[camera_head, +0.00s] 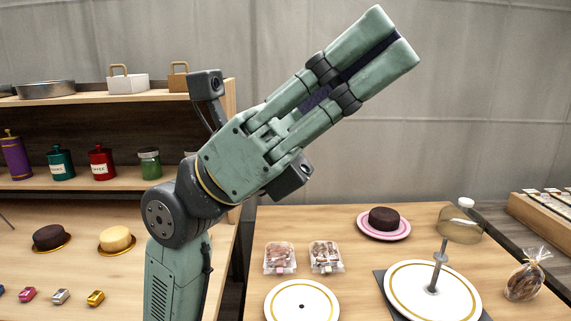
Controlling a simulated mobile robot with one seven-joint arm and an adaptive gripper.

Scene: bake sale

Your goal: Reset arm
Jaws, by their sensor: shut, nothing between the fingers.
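My gripper (396,36) is raised high in front of the grey wall, pointing up and to the right. Its two green fingers lie close together, shut, with only a thin dark gap between them and nothing held. My arm rises from the bottom left of centre, bends at a dark joint and leans right. The gripper is well above the table and touches nothing.
A wooden table (340,222) at right bears a pink plate with a chocolate cake (384,218), two clear packs, white-and-gold discs, a metal stand and a wrapped bag (525,281). A shelf (120,97) at left holds canisters and boxes; cakes sit below.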

